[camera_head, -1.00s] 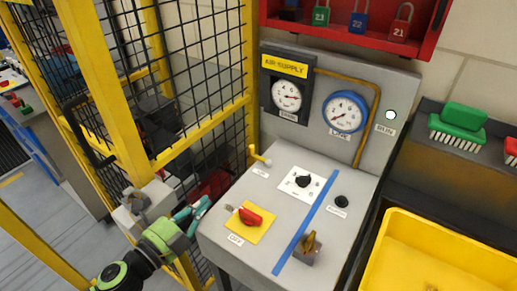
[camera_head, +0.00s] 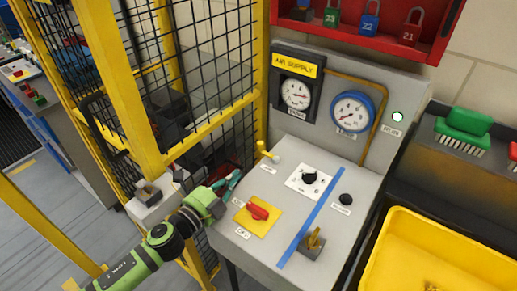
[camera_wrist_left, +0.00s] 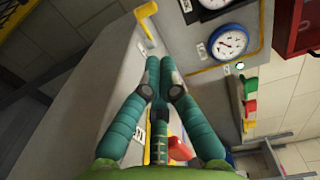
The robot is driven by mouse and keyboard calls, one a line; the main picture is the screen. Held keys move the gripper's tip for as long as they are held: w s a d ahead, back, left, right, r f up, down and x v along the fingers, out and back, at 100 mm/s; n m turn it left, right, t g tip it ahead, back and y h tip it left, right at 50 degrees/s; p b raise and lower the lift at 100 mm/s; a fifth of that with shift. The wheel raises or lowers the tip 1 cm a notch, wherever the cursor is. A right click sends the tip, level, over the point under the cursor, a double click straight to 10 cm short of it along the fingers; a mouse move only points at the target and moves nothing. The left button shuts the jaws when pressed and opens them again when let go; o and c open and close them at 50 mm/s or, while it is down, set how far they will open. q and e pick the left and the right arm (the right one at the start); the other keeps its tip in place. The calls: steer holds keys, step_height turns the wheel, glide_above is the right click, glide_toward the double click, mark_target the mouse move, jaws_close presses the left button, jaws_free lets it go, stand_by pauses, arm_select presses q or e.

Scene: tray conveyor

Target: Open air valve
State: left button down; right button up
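The air valve has a yellow lever handle (camera_head: 266,151) and stands at the back left of the grey console top (camera_head: 285,240). The handle also shows in the left wrist view (camera_wrist_left: 146,15), beyond the fingertips. My left gripper (camera_head: 231,182) is at the console's left edge, in front of the valve and apart from it. In the left wrist view its teal fingertips (camera_wrist_left: 160,65) are together with nothing between them. My right gripper is not in view. The air supply panel behind carries a black-framed gauge (camera_head: 296,94) and a blue-rimmed gauge (camera_head: 352,112).
A red knob (camera_head: 258,211) on a yellow plate lies close to the gripper. A black dial (camera_head: 309,178), a black button (camera_head: 346,199) and a brass toggle (camera_head: 314,239) are farther right. A yellow-framed mesh fence (camera_head: 215,122) stands left. A yellow bin (camera_head: 395,235) is at right.

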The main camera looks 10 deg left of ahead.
arm_select(q)
steer(key=p+x, duration=0.1)
steer(key=x, duration=1)
steer(key=shift+w+d+p, duration=0.2)
steer(key=shift+w+p, duration=0.15)
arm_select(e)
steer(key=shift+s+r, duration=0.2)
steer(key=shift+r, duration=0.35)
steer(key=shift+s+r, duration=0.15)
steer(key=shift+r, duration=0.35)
arm_select(q)
steer(key=shift+w+a+f, duration=0.1)
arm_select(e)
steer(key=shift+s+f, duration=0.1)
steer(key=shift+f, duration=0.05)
